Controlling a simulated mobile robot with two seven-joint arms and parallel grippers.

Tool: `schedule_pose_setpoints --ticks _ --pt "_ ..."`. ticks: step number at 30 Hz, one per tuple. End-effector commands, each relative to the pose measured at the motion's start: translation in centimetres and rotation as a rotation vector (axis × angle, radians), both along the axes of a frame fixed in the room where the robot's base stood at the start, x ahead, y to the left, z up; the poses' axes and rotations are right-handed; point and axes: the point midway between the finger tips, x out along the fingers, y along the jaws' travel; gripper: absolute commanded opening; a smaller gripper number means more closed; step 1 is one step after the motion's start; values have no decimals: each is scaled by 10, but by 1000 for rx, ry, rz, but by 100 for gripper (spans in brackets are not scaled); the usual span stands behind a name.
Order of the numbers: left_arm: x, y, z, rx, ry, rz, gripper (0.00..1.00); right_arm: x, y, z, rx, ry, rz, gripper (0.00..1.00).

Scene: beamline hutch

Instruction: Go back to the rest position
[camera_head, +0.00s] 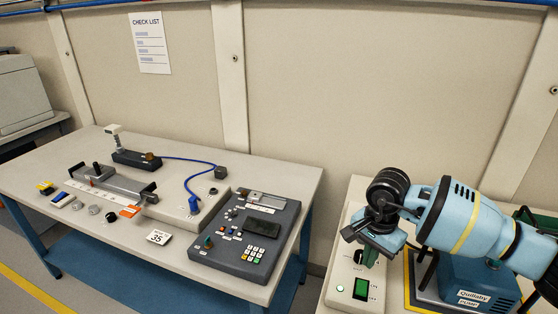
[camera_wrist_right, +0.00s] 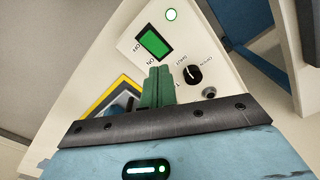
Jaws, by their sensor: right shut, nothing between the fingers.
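My right arm comes in from the right in the head view. My right gripper (camera_head: 369,258) is above the white control panel on the right-hand bench. In the right wrist view its green fingers (camera_wrist_right: 158,87) are together, with nothing between them. Past the fingertips lies the white panel (camera_wrist_right: 118,66) with a lit green rocker switch (camera_wrist_right: 153,42), a black knob (camera_wrist_right: 194,74) and a green indicator light (camera_wrist_right: 171,14). The rocker switch also shows in the head view (camera_head: 361,288). I cannot tell how high the fingers are above the panel. My left gripper is not in view.
A blue-grey pump (camera_head: 480,282) stands right of the panel, below my right arm. A table (camera_head: 120,220) on the left holds a keypad console (camera_head: 246,238), a rail fixture (camera_head: 110,182) and small parts. A gap separates the table and bench. The wall (camera_head: 390,80) is behind.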

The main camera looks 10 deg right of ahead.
Motion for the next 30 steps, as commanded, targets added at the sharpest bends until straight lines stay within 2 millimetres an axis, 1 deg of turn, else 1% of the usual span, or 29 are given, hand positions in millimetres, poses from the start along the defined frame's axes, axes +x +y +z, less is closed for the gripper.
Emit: schedule_pose_setpoints --ticks 1,2,5,8,9,10,11,12,15,18,21,23,24,26,27,29,30 --pt "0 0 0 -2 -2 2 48 0 0 0 0 0 0 0" --pt "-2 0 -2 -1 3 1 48 -2 6 -4 19 7 -1 0" --pt "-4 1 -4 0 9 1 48 -15 39 -21 140 45 -24 0" --pt "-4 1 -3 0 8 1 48 -38 91 -39 337 118 -85 0" --pt "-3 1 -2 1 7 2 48 -49 115 -44 431 157 -124 0" --pt "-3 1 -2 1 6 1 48 -57 132 -46 503 191 -157 0" --pt "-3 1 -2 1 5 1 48 -65 148 -48 571 227 -194 0" --pt "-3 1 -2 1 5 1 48 -75 169 -47 661 274 -248 0" --pt "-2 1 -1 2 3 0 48 -96 213 -41 875 413 -401 0" --pt "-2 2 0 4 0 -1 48 -111 246 -28 1070 572 -583 0" --pt "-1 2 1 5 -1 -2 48 -118 267 -14 1244 746 -792 0" --pt "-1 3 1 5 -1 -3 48 -119 274 -6 1339 855 -929 0" --pt "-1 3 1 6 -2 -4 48 -118 276 -3 1397 932 -1024 0" --pt "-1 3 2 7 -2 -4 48 -115 276 1 1476 1049 -1175 0" --pt "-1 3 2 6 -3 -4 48 -113 273 1 1521 1128 -1280 0" --pt "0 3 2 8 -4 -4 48 -109 267 -1 1583 1251 -1444 0" --pt "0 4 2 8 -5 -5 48 -107 261 -5 1618 1333 -1555 0"
